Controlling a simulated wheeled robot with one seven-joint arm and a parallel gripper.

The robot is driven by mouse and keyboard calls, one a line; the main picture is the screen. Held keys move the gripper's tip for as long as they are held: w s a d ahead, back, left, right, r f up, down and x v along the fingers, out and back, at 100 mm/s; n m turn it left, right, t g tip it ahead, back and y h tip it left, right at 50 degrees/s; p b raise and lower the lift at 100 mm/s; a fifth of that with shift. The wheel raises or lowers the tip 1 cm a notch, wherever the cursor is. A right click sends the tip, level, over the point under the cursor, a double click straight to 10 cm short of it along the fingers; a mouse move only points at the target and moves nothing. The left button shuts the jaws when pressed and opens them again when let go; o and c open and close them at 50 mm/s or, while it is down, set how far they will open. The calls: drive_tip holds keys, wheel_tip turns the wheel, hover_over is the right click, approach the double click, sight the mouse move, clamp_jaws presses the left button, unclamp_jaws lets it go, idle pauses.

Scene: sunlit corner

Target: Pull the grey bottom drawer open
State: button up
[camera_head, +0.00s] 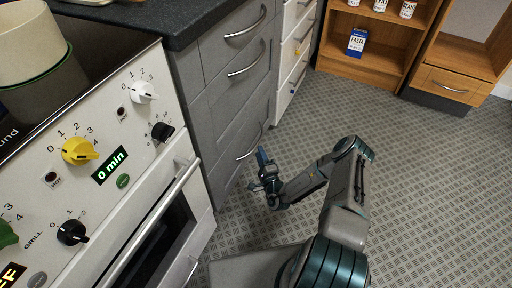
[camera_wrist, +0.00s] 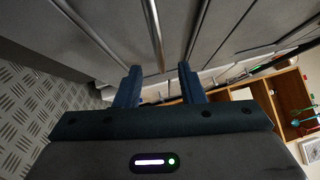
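The grey bottom drawer (camera_head: 228,157) is the lowest front of the grey cabinet beside the stove, and it looks shut. Its bar handle (camera_head: 250,143) is silver. My gripper (camera_head: 262,158) is low, just in front of this drawer and near the handle's right end. In the wrist view my gripper (camera_wrist: 159,75) is open, its two dark blue fingers apart. Silver bars run across the grey fronts ahead; one bar (camera_wrist: 153,32) lines up with the gap between the fingers. I cannot tell whether it touches them, or which drawer it belongs to.
The stove (camera_head: 130,200) with knobs and oven handle stands at the left. White drawers (camera_head: 292,55) adjoin the grey cabinet. A wooden shelf (camera_head: 370,62) with a blue pasta box (camera_head: 357,42) stands at the back. The metal-patterned floor (camera_head: 420,170) is clear at the right.

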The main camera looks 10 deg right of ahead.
sight(256, 143)
drive_tip(key=w, duration=0.2)
drive_tip(key=w+b, duration=0.1)
drive_tip(key=w, duration=0.2)
drive_tip(key=shift+w+a+r, duration=0.3)
drive_tip(key=shift+a+r, duration=0.1)
clamp_jaws()
